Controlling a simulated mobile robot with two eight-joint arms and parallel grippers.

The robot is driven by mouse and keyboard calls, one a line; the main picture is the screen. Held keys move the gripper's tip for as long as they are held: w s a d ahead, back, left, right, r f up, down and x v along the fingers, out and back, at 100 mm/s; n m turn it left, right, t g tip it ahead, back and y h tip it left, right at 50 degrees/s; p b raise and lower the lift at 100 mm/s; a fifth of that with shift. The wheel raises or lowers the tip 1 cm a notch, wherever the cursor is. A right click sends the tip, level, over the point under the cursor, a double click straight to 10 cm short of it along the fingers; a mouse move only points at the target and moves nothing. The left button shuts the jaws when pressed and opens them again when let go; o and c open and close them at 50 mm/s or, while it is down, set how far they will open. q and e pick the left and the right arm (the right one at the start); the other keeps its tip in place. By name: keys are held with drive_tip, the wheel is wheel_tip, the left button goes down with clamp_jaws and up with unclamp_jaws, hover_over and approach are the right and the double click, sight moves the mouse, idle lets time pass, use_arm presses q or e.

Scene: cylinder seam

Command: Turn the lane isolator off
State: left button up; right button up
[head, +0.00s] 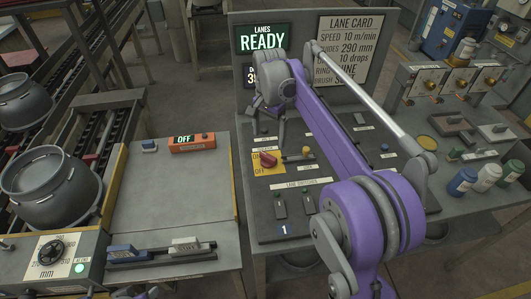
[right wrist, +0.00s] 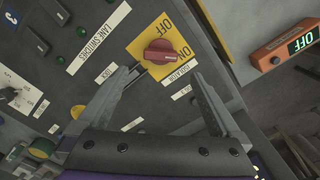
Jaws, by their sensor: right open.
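The lane isolator is a red rotary knob (head: 268,160) on a yellow plate (head: 263,170) marked ON and OFF, set in the dark panel. In the right wrist view the red knob (right wrist: 158,52) has its long side towards the ON mark, with OFF off to its side. My right gripper (head: 264,112) is open and empty. In the head view it hangs beyond the knob, near the far part of the panel. In the right wrist view its two fingers (right wrist: 165,75) point towards the knob, with the knob just past the tips, apart from them. My left gripper does not show.
Lane switches (head: 280,205) and a small yellow-topped lever (head: 305,151) share the panel. An orange box (head: 192,142) reading OFF stands to the left. A green sign (head: 262,38) reads READY. Bottles (head: 488,177) stand at the right. The grey plate (head: 170,195) is mostly clear.

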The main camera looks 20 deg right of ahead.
sight(268, 155)
wheel_tip(268, 155, down, 9)
drive_tip(key=shift+r, duration=0.15)
drive_tip(key=c, duration=1.2)
drive_tip(key=shift+c, duration=0.2)
